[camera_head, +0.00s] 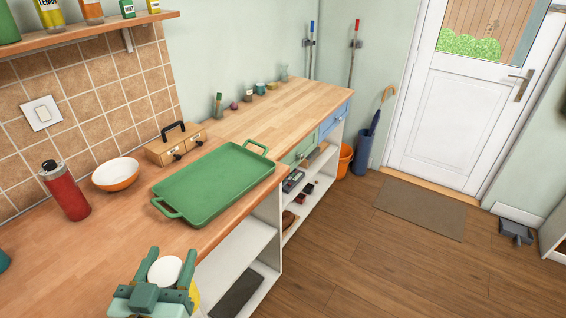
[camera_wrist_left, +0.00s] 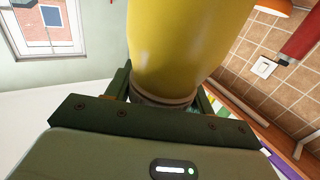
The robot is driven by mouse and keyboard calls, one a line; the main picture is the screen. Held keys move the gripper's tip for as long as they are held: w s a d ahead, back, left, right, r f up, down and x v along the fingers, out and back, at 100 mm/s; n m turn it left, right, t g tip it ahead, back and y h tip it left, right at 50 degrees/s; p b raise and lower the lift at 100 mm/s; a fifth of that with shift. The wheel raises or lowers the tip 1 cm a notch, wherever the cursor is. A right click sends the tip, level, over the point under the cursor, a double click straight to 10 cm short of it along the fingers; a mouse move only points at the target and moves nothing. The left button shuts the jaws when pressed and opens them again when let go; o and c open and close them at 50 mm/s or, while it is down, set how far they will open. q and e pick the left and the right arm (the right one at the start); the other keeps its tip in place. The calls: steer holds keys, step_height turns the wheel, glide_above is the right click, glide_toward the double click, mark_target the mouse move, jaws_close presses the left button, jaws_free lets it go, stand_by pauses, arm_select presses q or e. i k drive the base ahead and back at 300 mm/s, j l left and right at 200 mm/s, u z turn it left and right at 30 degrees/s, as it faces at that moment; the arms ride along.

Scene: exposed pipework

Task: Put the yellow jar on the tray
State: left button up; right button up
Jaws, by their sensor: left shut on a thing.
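The green tray (camera_head: 215,182) lies flat on the wooden counter, with a raised rim and a handle at each end; nothing lies in it. My left gripper (camera_head: 171,262) is at the bottom of the head view, nearer to me than the tray and apart from it. It is shut on the yellow jar, whose round white lid (camera_head: 165,271) shows between the fingers. Most of the jar's body is hidden there by the gripper. In the left wrist view the yellow jar (camera_wrist_left: 183,45) fills the upper middle, between the fingers. My right gripper is not in view.
A red bottle (camera_head: 65,192), an orange and white bowl (camera_head: 116,174) and a wooden box with a dark handle (camera_head: 176,144) stand along the wall left of the tray. Counter (camera_head: 135,225) in front of the tray is bare. Open shelves (camera_head: 245,250) are below.

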mark_target(192, 190)
steer(key=i+l+z, duration=0.5)
steer(key=i, duration=0.45)
steer(key=i+l+z, duration=0.25)
steer(key=i, duration=0.25)
steer(key=i+z, duration=0.25)
steer(key=i, duration=0.25)
steer(key=i+u, duration=0.4)
steer(key=i, duration=0.2)
steer(key=i+l+u, duration=0.4)
steer(key=i, duration=0.15)
steer(key=i+j+u, duration=0.1)
steer(key=u, duration=0.35)
steer(key=i+u, duration=0.2)
steer(key=u, duration=0.3)
steer(key=i+u, duration=0.15)
steer(key=u, duration=0.3)
steer(key=i+l+u, duration=0.15)
steer(key=u, duration=0.3)
steer(key=i+l+u, duration=0.15)
steer(key=u, duration=0.3)
steer(key=i+l+u, duration=0.2)
steer(key=u, duration=0.2)
steer(key=i+l+u, duration=0.25)
steer(key=u, duration=0.15)
